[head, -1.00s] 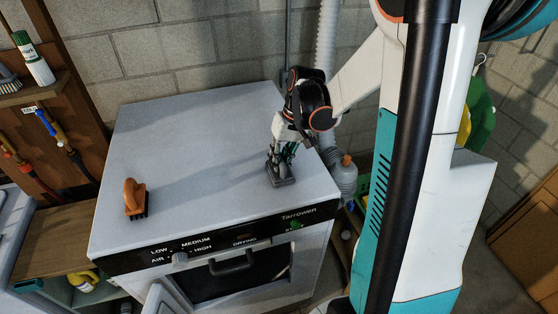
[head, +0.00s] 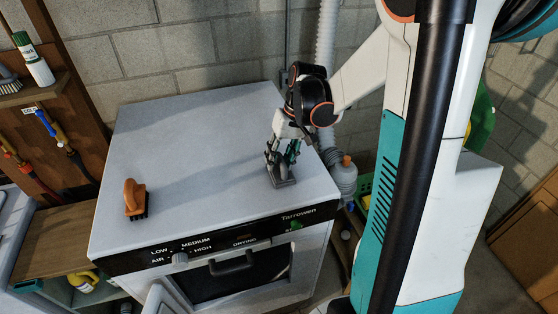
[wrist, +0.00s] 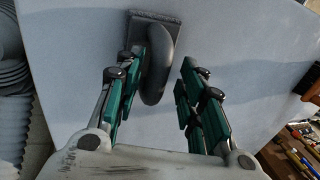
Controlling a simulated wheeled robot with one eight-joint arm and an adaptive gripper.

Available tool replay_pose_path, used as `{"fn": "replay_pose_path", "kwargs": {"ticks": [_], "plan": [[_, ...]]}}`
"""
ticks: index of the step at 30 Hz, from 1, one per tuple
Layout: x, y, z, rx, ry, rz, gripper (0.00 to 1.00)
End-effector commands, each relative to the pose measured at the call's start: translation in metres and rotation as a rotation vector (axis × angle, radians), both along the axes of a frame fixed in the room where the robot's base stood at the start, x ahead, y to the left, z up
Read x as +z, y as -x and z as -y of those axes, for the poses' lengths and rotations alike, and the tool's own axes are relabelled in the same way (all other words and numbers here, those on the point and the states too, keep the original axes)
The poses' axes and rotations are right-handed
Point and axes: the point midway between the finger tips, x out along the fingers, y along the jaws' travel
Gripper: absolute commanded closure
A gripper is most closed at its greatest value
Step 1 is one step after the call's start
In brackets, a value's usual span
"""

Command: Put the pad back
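An orange-handled brush (head: 135,199) stands at the left of the dryer top. A wooden shelf unit with a white bottle (head: 38,66) is at the far left. The middle dryer top is free.

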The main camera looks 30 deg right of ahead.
Motion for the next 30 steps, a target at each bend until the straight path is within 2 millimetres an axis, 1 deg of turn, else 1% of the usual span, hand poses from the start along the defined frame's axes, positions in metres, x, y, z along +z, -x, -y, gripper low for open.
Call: {"fn": "replay_pose_path", "kwargs": {"ticks": [1,9,12,15,18,21,30], "plan": [[0.009,0.001,0.002,-0.002,0.0,0.0,0.64],[0.063,0.006,0.015,-0.002,0.0,0.0,0.64],[0.08,0.008,0.02,-0.002,0.0,-0.001,0.64],[0.092,0.009,0.023,-0.002,0.0,-0.001,0.64],[0.101,0.01,0.025,-0.001,0.0,-0.001,0.64],[0.104,0.01,0.026,-0.001,0.0,-0.001,0.64],[0.105,0.01,0.026,-0.001,0.0,-0.001,0.64]]}}
